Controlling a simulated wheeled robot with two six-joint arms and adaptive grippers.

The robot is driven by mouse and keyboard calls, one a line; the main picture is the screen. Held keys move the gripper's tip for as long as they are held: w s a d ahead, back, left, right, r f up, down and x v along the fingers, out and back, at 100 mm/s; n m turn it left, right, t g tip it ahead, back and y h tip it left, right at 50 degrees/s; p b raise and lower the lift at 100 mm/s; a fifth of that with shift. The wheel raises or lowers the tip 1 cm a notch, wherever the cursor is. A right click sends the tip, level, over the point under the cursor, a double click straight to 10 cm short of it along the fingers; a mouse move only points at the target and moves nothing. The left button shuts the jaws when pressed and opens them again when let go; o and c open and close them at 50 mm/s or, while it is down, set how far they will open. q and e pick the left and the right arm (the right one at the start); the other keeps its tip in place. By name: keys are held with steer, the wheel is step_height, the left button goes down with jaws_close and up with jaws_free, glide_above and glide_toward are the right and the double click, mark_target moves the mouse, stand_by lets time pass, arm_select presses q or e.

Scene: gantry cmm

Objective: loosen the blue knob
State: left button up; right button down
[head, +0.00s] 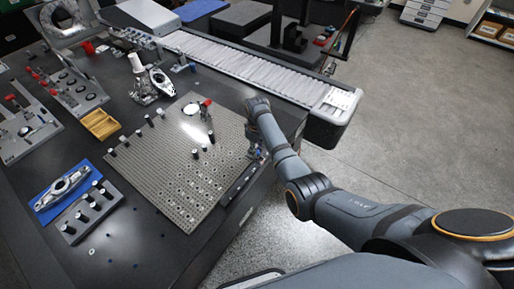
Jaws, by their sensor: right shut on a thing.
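My right arm comes in from the right and reaches to the right edge of the perforated grey plate (170,165). My right gripper (256,151) points down there and is shut on a small bluish part, which I take to be the blue knob (262,156). The fingers and wrist hide most of the knob, so its shape and turn cannot be made out. My left gripper is not in view.
Black-topped pins and a red-handled clamp (206,105) stand on the plate. A yellow tray (100,124), a blue mat (48,202) with a metal part and red-knobbed fixtures (30,132) are at left. A pleated cover (240,65) runs behind; open floor lies right.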

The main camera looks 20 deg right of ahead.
steer(key=shift+r+n+p, duration=0.3)
steer(key=shift+n+p, duration=0.8)
steer(key=shift+n, duration=0.1)
steer(key=n+p, duration=0.1)
steer(key=n, duration=0.1)
steer(key=shift+f+n+p, duration=0.1)
steer(key=shift+n+p, duration=0.25)
steer(key=shift+n, duration=0.05)
steer(key=n+p, duration=0.1)
steer(key=n, duration=0.1)
steer(key=shift+w+n, duration=0.1)
steer(key=shift+n, duration=0.2)
steer(key=shift+f+n+p, duration=0.1)
steer(key=shift+n+p, duration=0.4)
steer(key=shift+n, duration=1)
steer(key=c, duration=1.1)
jaws_free()
